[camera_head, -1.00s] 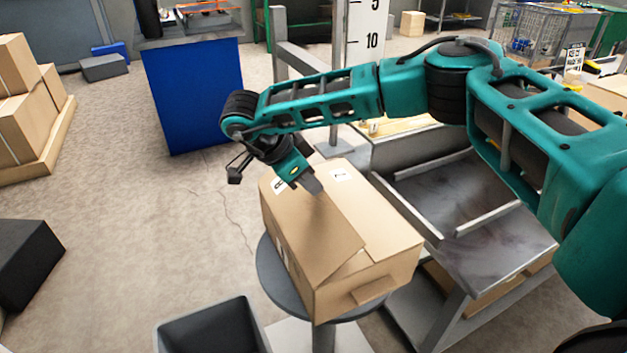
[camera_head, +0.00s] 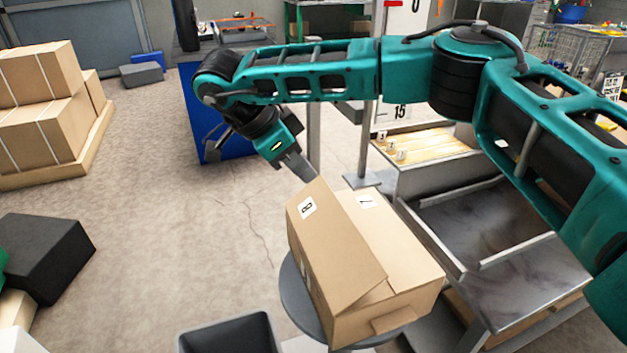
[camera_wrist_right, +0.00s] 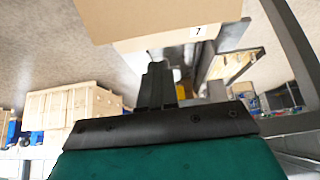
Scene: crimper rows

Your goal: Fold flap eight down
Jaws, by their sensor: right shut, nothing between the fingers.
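The cardboard box (camera_head: 405,300) sits on a round grey stand. Flap eight (camera_head: 340,245), with an "8" label, is a long panel along the box's left side, slanting over the top. Its far corner and right edge stand above the panel labelled "7" (camera_head: 395,235). My right gripper (camera_head: 306,174) is shut and empty at the flap's far corner; I cannot tell whether it touches. In the right wrist view, the shut fingers (camera_wrist_right: 155,85) point toward a cardboard panel (camera_wrist_right: 150,15), with the "7" label beyond. My left gripper is out of view.
A grey open bin (camera_head: 230,335) stands at the front, left of the stand (camera_head: 292,300). A grey metal chute (camera_head: 490,235) lies right of the box. A black block (camera_head: 45,255) and stacked cartons (camera_head: 40,110) are at left. Floor between them is clear.

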